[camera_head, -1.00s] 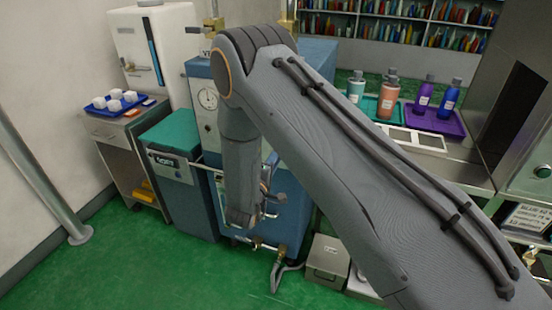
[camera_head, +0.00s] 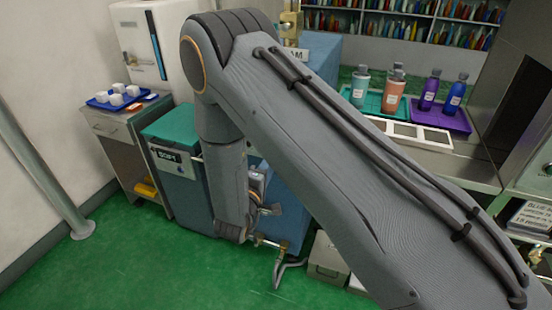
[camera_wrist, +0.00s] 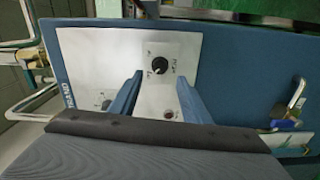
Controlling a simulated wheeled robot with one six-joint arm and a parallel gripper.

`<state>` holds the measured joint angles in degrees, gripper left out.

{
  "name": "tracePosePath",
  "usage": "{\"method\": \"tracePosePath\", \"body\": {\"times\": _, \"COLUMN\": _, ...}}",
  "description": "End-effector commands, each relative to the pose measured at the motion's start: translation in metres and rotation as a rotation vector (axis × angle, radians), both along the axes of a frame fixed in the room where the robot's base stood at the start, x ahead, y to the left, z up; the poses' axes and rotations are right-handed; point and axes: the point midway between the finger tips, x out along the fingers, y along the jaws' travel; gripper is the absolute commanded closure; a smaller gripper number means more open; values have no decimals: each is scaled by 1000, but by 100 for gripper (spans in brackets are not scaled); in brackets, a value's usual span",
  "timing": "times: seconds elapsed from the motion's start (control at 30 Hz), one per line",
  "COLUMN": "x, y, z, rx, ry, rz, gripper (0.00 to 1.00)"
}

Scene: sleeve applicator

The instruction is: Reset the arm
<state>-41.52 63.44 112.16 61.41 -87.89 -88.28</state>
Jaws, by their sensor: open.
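My arm (camera_head: 330,150) reaches from the lower right up to the upper left and bends down at the elbow. In the head view my gripper is small and partly hidden beside the wrist, in front of a blue machine (camera_head: 290,205). In the wrist view my gripper (camera_wrist: 162,92) shows two blue-grey fingers spread apart with nothing between them. I cannot tell how far the fingertips are from the panel.
A teal-topped bin (camera_head: 172,135) stands left of the machine. A side table holds a blue tray (camera_head: 103,107) with white cups. On the right counter, bottles stand on a teal tray (camera_head: 372,105) and a purple tray (camera_head: 460,122). Green floor (camera_head: 150,265) is open in front.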

Motion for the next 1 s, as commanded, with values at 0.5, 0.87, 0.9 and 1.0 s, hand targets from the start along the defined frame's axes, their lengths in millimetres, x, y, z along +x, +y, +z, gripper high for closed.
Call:
{"method": "tracePosePath", "body": {"times": 0.5, "x": -15, "y": 5, "z": 0, "rx": 0, "ry": -1, "rz": 0, "gripper": 57}}
{"method": "tracePosePath", "body": {"times": 0.87, "x": 11, "y": -9, "z": 7, "rx": 224, "ry": 91, "rz": 28, "gripper": 57}}
{"method": "tracePosePath", "body": {"times": 0.9, "x": 17, "y": -13, "z": 9, "rx": 299, "ry": 125, "rz": 36, "gripper": 57}}
{"method": "tracePosePath", "body": {"times": 1.0, "x": 26, "y": -24, "z": 14, "rx": 491, "ry": 219, "rz": 47, "gripper": 57}}
